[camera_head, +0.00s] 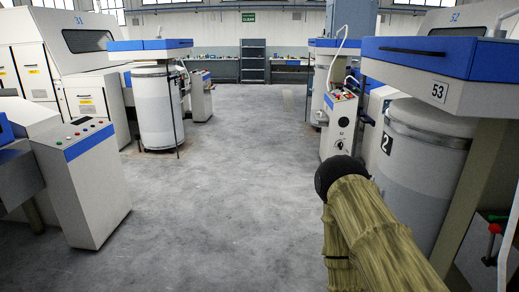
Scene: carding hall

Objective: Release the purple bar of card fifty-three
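My arm, in a straw-coloured sleeve with a black rounded joint, rises in front of the can. My gripper is not in view.
A control panel (339,118) with a red button stands behind my arm's joint. A red-and-green fitting (494,229) and white hose are at the far right edge. A grey console (88,180) and another can (155,105) stand left. The grey floor (215,190) between is clear.

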